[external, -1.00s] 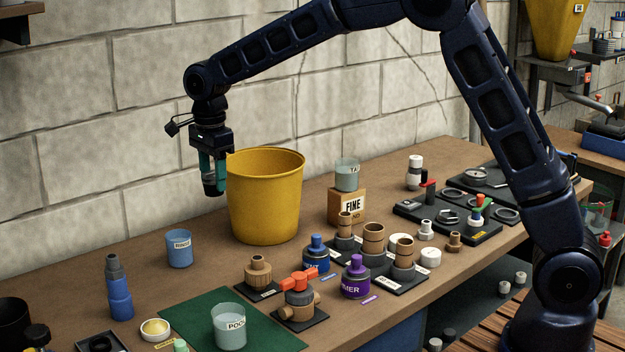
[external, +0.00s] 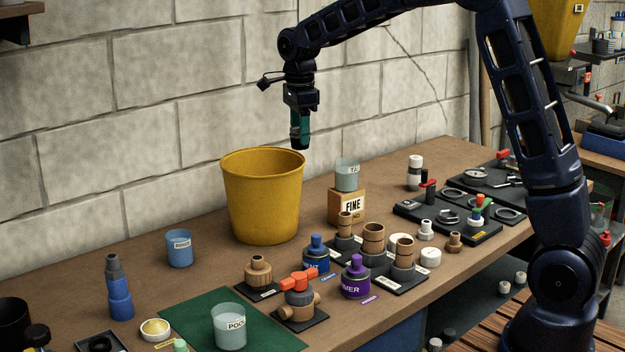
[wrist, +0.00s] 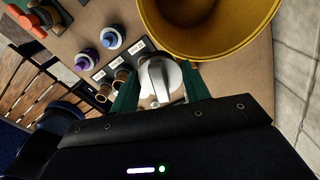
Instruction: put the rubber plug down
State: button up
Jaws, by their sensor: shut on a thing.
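My gripper (external: 300,140) hangs pointing down in the air, to the right of and above the yellow bucket (external: 262,205) in the external view. In the wrist view, its green fingers (wrist: 158,88) are shut on a grey round piece with a raised tab, which I take to be the rubber plug (wrist: 158,76). In the external view only a dark end shows at the fingertips. The plug is clear of the bench, and its underside is hidden.
Blue (external: 316,255) and purple (external: 356,279) bottles and pipe fittings stand in front. Bare bench (external: 215,270) lies left of the bucket.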

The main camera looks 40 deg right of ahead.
jog(key=s+d+m, duration=0.2)
jog(key=s+d, duration=0.3)
jog(key=d, duration=0.8)
jog(key=s+d+m, duration=0.3)
jog(key=s+d, duration=0.2)
jog(key=d, duration=0.8)
notch_tip(320, 180, down, 21)
jog(key=shift+s+r, duration=0.15)
jog(key=shift+r, duration=0.05)
jog(key=shift+f, duration=2.35)
jog(key=o, duration=1)
jog(key=shift+f, duration=0.15)
